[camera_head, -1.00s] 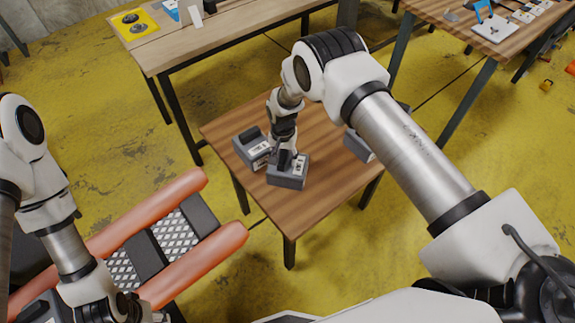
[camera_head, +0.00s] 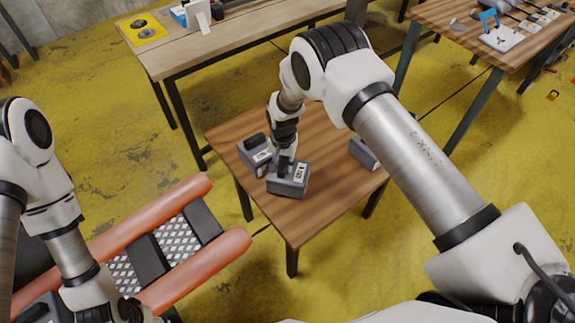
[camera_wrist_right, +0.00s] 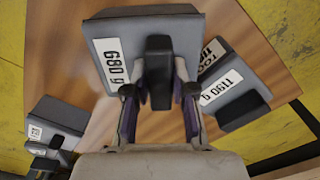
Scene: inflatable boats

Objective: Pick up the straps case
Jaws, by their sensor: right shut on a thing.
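A grey case (camera_head: 289,186) marked 680 g sits at the near part of the small wooden table (camera_head: 310,215). It also shows in the right wrist view (camera_wrist_right: 140,35). My right gripper (camera_wrist_right: 159,95) is shut on its black handle, one finger on each side. I cannot tell whether the case is lifted. No contents name is readable on it, so I cannot confirm it is the straps case. My left gripper (camera_head: 130,312) is partly in view at the bottom left, its fingers unclear.
A second grey case (camera_head: 252,152) stands close behind and left; its label in the wrist view (camera_wrist_right: 236,88) reads 1190 g. A third case (camera_head: 364,152) is at the table's right, partly behind my arm. An orange-tubed boat (camera_head: 215,248) lies left. The table's front is clear.

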